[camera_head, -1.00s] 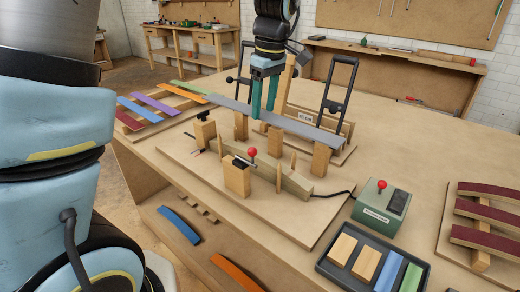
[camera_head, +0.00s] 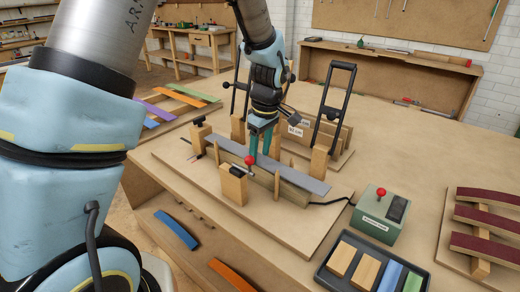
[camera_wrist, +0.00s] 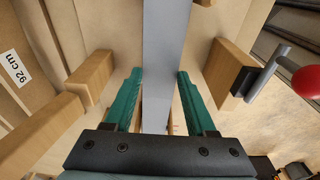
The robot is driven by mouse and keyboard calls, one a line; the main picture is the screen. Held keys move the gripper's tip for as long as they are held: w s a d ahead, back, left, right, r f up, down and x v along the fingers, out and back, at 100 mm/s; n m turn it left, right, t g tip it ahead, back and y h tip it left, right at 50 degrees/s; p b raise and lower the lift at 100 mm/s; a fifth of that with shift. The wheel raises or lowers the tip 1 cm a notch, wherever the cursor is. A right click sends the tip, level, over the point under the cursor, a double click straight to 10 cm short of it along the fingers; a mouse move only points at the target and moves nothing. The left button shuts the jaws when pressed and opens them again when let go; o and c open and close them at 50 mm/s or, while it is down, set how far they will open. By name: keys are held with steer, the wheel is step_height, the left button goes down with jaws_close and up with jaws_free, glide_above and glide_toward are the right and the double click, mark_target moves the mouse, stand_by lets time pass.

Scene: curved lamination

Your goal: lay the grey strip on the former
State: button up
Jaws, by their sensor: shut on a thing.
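The long grey strip (camera_head: 306,180) runs along the top of the wooden former (camera_head: 292,194), between the wooden posts. It looks roughly level and very close to the former; I cannot tell whether it touches along its length. My gripper (camera_head: 263,148) points down over the middle of the strip and is shut on it. In the wrist view the strip (camera_wrist: 167,50) runs between the green fingers of my gripper (camera_wrist: 159,85). My fingers hide part of the strip and former in the head view.
Wooden posts (camera_head: 319,160) and a clamp block with a red-knobbed handle (camera_head: 233,185) stand close around the former. Black-handled frames (camera_head: 335,105) rise behind. A green control box (camera_head: 380,217) and a tray with coloured strips (camera_head: 330,265) are at right. Open tabletop lies behind right.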

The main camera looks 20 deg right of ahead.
steer(key=shift+f, duration=0.1)
steer(key=shift+f+b, duration=0.25)
steer(key=shift+b, duration=0.05)
steer(key=o, duration=1.3)
steer(key=shift+o, duration=0.2)
